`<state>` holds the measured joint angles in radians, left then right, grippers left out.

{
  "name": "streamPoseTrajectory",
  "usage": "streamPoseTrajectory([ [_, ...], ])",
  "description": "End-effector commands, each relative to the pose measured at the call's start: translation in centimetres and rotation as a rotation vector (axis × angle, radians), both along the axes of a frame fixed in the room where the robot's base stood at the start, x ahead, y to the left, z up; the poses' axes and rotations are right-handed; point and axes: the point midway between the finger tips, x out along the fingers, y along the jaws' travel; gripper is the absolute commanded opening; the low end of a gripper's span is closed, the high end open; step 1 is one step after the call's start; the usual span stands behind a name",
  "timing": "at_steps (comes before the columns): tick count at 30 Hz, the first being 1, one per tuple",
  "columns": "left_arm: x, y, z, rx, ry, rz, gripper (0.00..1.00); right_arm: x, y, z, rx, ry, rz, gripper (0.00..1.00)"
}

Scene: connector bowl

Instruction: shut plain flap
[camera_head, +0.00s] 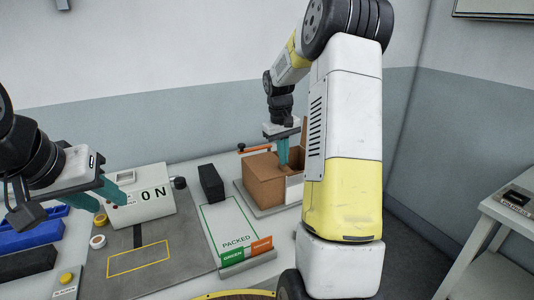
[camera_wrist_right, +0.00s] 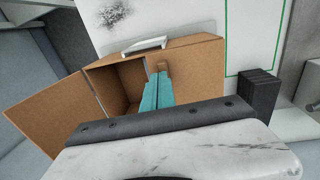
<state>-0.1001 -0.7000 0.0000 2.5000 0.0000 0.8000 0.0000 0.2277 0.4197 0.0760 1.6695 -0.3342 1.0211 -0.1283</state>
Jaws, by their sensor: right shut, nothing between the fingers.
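A brown cardboard box (camera_head: 264,182) stands on a grey plate at the middle back of the table. In the right wrist view, a plain brown flap (camera_wrist_right: 45,112) stands swung out to the left of the box's dark opening (camera_wrist_right: 112,88). A brown panel (camera_wrist_right: 195,72) is on the right side, and I cannot tell whether it is a flap or a wall. My right gripper (camera_head: 283,155) is shut and empty, pointing down at the box; its fingertips (camera_wrist_right: 160,76) are beside a small tan tab (camera_wrist_right: 162,66).
My right arm hides the table's right part.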

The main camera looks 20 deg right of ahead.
Motion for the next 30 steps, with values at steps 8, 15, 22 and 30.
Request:
streamPoseTrajectory([
  [8, 0.0, 0.0, 0.0, 0.000, 0.000, 0.000, 0.36, 0.0, 0.0, 0.6, 0.000, 0.002, 0.000, 0.00],
  [15, 0.0, 0.0, 0.0, 0.000, 0.000, 0.000, 0.36, 0.0, 0.0, 1.5, 0.000, 0.002, 0.000, 0.00],
  [22, 0.0, 0.0, 0.0, 0.000, 0.000, 0.000, 0.36, -0.5, 0.4, 3.8, -0.002, -0.002, 0.001, 0.00],
  [30, 0.0, 0.0, 0.0, 0.000, 0.000, 0.000, 0.36, -0.9, 0.7, 10.0, -0.001, -0.002, 0.001, 0.00],
])
